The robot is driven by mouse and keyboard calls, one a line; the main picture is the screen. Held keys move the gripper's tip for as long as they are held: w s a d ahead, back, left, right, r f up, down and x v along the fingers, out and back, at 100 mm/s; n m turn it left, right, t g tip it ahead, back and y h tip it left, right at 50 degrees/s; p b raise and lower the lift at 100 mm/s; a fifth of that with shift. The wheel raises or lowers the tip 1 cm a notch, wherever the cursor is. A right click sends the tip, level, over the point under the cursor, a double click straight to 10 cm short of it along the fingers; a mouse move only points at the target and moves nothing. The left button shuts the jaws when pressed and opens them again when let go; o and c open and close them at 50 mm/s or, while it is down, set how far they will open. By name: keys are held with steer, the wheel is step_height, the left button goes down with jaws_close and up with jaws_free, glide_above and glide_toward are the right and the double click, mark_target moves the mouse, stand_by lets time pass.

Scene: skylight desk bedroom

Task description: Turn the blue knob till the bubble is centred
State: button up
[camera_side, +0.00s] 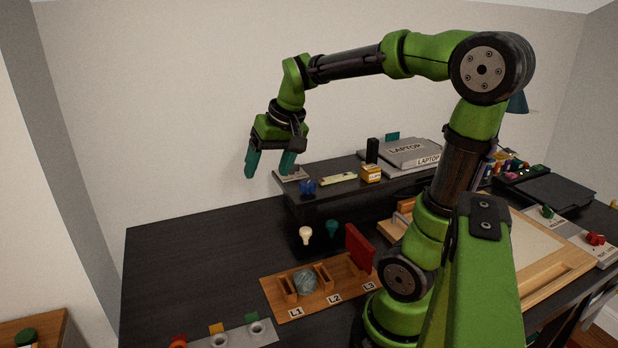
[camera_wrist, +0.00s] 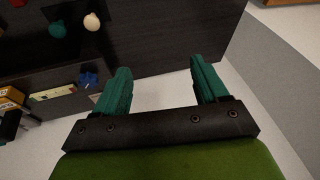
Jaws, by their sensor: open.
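The blue knob (camera_side: 307,187) sits at the front left end of the raised dark shelf. It also shows in the wrist view (camera_wrist: 88,79), left of my fingers. A pale yellow-green level (camera_side: 337,179) lies just right of the knob in the side view; it shows left of the knob in the wrist view (camera_wrist: 53,93). The bubble is too small to make out. My gripper (camera_side: 268,167) is open and empty, with its teal fingers up and to the left of the knob in the side view. In the wrist view the gap between the fingers (camera_wrist: 160,70) is empty.
On the shelf (camera_side: 300,204) are a yellow-orange box (camera_side: 371,173), a black block (camera_side: 372,150) and laptops (camera_side: 405,152). Below are a cream bulb (camera_side: 305,235), a teal bulb (camera_side: 332,228) and a wooden rack (camera_side: 272,288).

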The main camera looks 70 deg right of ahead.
steer(key=d+m+g, duration=0.1)
steer(key=d+g, duration=0.2)
steer(key=d, duration=1.3)
steer(key=r+g, duration=0.1)
steer(key=r, duration=0.1)
glide_above(308, 184)
steer(key=r, duration=0.1)
steer(key=shift+n+g, duration=0.3)
steer(key=shift+n, duration=0.1)
step_height(308, 184, down, 16)
steer(key=shift+f, duration=0.15)
steer(key=c, duration=1.1)
steer(key=shift+o, duration=0.2)
steer(key=shift+m, duration=1.9)
steer(key=shift+f, duration=0.1)
